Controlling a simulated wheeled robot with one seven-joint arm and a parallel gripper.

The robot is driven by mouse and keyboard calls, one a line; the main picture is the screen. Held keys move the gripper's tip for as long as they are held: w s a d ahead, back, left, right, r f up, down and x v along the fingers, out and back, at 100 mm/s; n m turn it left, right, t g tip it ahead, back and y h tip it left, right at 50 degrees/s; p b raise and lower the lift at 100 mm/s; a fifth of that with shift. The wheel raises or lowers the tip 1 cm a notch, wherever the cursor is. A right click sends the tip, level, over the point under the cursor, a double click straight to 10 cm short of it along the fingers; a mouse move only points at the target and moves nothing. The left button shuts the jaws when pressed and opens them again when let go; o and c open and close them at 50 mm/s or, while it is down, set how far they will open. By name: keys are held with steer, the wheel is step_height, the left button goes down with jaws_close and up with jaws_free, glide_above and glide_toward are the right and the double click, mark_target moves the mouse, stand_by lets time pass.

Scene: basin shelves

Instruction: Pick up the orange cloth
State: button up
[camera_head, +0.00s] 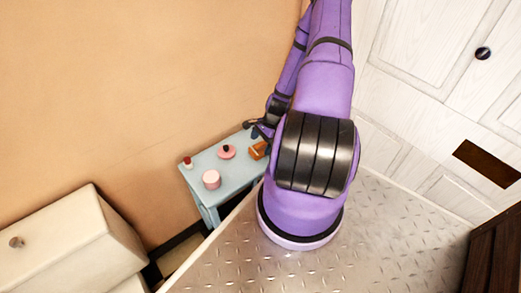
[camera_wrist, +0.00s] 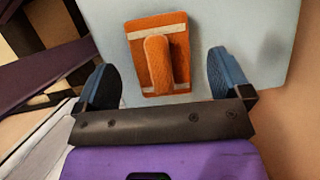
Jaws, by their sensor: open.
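The orange cloth (camera_head: 259,150) lies on the light blue table near its right edge. In the wrist view the cloth (camera_wrist: 137,31) is a flat orange rectangle with pale stripes near both ends and a raised, rounded fold along its middle (camera_wrist: 158,62). My gripper (camera_wrist: 160,72) is open, with one blue-padded finger on each side of the cloth in the picture. Nothing is held. The height of the fingers above the cloth is hard to tell. In the head view my gripper (camera_head: 262,127) is small and dark at the table's back right corner, partly hidden by my arm.
A wall stands behind. A cream cabinet (camera_head: 70,245) is left; white panelled doors (camera_head: 420,50) are right.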

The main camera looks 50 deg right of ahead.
mark_target(261, 144)
steer(key=shift+x, duration=1.65)
steer(key=shift+r, duration=0.1)
steer(key=c, duration=1)
steer(key=shift+r, duration=0.15)
steer(key=shift+r, duration=0.55)
step_height(261, 144, up, 2)
steer(key=shift+r, duration=0.1)
steer(key=s+a+r, duration=0.1)
steer(key=s+a, duration=0.8)
steer(key=s, duration=0.3)
steer(key=shift+s+a+r, duration=0.2)
steer(key=shift+s+a, duration=0.15)
steer(key=shift+s, duration=0.05)
